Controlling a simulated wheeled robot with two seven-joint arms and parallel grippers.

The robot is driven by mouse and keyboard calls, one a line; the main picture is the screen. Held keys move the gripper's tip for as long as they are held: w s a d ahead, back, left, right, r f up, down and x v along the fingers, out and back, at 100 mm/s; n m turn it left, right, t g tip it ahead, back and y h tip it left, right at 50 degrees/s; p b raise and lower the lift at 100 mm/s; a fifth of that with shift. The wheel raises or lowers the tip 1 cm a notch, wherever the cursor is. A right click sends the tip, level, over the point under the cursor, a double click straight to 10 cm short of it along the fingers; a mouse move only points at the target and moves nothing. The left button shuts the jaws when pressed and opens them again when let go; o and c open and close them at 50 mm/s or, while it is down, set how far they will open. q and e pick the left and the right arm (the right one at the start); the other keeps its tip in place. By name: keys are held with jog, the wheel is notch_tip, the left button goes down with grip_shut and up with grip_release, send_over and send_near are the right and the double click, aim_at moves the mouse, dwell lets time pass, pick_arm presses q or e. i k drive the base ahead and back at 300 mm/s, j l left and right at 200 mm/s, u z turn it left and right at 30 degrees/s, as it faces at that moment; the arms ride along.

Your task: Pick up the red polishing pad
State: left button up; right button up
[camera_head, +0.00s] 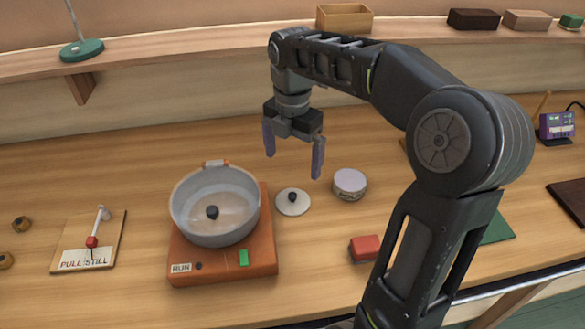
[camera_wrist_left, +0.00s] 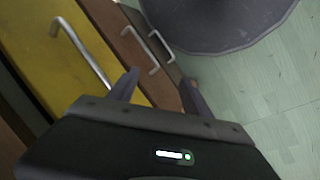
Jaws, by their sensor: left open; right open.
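The red polishing pad (camera_head: 365,248) is a small red block lying on the wooden bench near its front edge, just left of my right arm in the head view. Nothing is gripping it. My right gripper (camera_head: 294,160) is open and empty, pointing down above the bench, up and left of the pad and well apart from it. My left gripper (camera_wrist_left: 158,88) shows only in the left wrist view. It is open and empty, near drawer fronts with metal handles and above a pale green floor. The pad is not in that view.
An orange base (camera_head: 222,268) marked RUN carries a metal pot (camera_head: 215,205). A pot lid (camera_head: 293,202) and a round tin (camera_head: 350,184) lie below my right gripper. A PULL STILL board (camera_head: 88,240) is at left. A shelf (camera_head: 210,55) runs along the back.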

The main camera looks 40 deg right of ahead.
aim_at(363, 250)
jog(key=k, duration=1.5)
